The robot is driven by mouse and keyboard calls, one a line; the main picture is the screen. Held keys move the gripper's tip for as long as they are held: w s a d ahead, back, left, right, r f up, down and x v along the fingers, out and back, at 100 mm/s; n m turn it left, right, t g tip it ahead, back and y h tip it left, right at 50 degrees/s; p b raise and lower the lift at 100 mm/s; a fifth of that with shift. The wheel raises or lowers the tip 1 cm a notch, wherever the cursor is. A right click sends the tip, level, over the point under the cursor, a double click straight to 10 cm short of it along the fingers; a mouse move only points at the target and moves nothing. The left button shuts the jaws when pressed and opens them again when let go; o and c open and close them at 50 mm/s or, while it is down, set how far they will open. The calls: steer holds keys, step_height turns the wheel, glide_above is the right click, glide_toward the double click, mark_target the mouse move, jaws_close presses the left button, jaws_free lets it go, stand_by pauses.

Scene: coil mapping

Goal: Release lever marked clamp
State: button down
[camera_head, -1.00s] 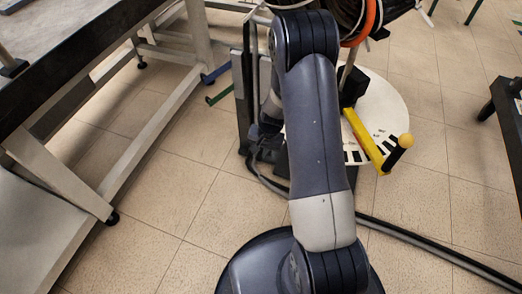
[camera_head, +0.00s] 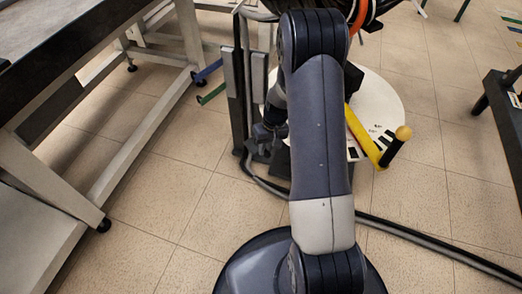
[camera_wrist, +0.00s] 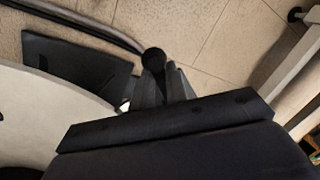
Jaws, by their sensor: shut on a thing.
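In the wrist view, my gripper (camera_wrist: 160,88) is shut on a lever with a round black knob (camera_wrist: 153,59). The knob sticks out just past the fingertips, and the lever's shaft is hidden between them. In the head view, my gripper (camera_head: 264,131) is low beside the upright stand, partly behind my arm. The lever is not clear there. No readable "clamp" marking shows in either view.
A pale round base (camera_head: 388,95) carries a yellow bar (camera_head: 366,137) with a ball-topped black handle (camera_head: 396,146). A dark upright stand (camera_head: 237,95) is left of my arm. A cable (camera_head: 430,243) crosses the floor. A workbench (camera_head: 65,85) stands left.

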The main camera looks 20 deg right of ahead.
steer(key=shift+w+d+n+g+h, duration=0.2)
steer(key=shift+w+d+n, duration=0.4)
steer(key=shift+n, duration=0.95)
steer(key=shift+w+d+n+g+h, duration=0.1)
steer(key=shift+w+d+n+g, duration=0.25)
steer(key=shift+d+n, duration=0.9)
steer(key=shift+w+d+n+g+h, duration=0.1)
steer(key=shift+w+d+n+g, duration=0.3)
steer(key=shift+n, duration=1.5)
steer(key=shift+w, duration=0.1)
steer(key=c, duration=1.4)
jaws_free()
steer(key=p+v, duration=0.3)
steer(key=v, duration=0.7)
steer(key=shift+r, duration=0.4)
